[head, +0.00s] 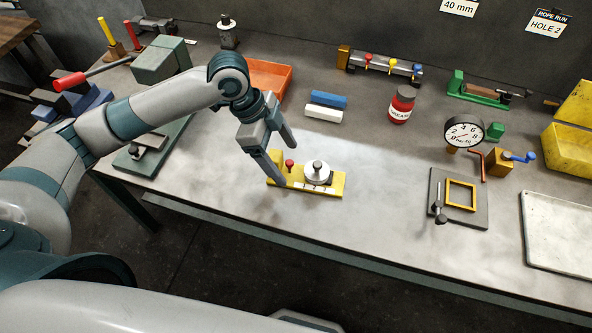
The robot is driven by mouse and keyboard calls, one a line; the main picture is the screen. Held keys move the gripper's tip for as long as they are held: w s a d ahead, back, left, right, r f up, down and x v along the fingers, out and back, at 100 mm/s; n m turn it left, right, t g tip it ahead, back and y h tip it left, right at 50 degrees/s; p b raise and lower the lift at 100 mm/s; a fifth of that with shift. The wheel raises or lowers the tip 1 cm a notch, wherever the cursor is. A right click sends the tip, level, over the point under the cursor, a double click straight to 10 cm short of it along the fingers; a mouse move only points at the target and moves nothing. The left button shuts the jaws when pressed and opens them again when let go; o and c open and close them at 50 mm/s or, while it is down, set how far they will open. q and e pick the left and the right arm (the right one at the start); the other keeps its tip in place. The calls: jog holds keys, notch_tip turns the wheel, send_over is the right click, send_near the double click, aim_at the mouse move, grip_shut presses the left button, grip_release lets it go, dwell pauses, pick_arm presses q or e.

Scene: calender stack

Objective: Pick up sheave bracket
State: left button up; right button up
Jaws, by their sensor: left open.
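A yellow bracket with a pale round wheel, which looks like the sheave bracket (335,184), lies on the grey bench near its front edge. It has an upright yellow block at its left end and a small red knob. My left gripper (285,163) is open at the bracket's left end, pointing down. One finger is in front of the yellow end block and hides part of it; the other is farther back. I cannot tell whether either finger touches the bracket. No right gripper shows.
Behind the gripper are an orange tray (268,75) and blue and white blocks (325,107). A red jar (401,106), a dial gauge (464,133) and a dark plate with a yellow frame (476,212) stand to the right. The bench between bracket and plate is clear.

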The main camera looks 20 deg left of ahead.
aim_at(290, 163)
pick_arm(q)
jog(key=shift+d+f+p, duration=0.2)
jog(key=shift+f+p, duration=0.05)
jog(key=shift+p, duration=0.05)
jog(key=p+x, duration=0.1)
jog(key=x, duration=0.3)
jog(key=shift+w+r+p, duration=0.1)
jog(key=shift+p, duration=0.2)
jog(key=shift+f, duration=0.35)
pick_arm(e)
notch_tip(290, 163, up, 2)
jog(key=shift+d+r, duration=0.1)
pick_arm(q)
jog(key=shift+c, duration=0.7)
jog(key=c, duration=1.5)
jog(key=shift+d+r, duration=0.1)
jog(key=shift+c, duration=0.7)
pick_arm(e)
jog(key=shift+a, duration=0.4)
pick_arm(q)
jog(key=shift+w, duration=0.1)
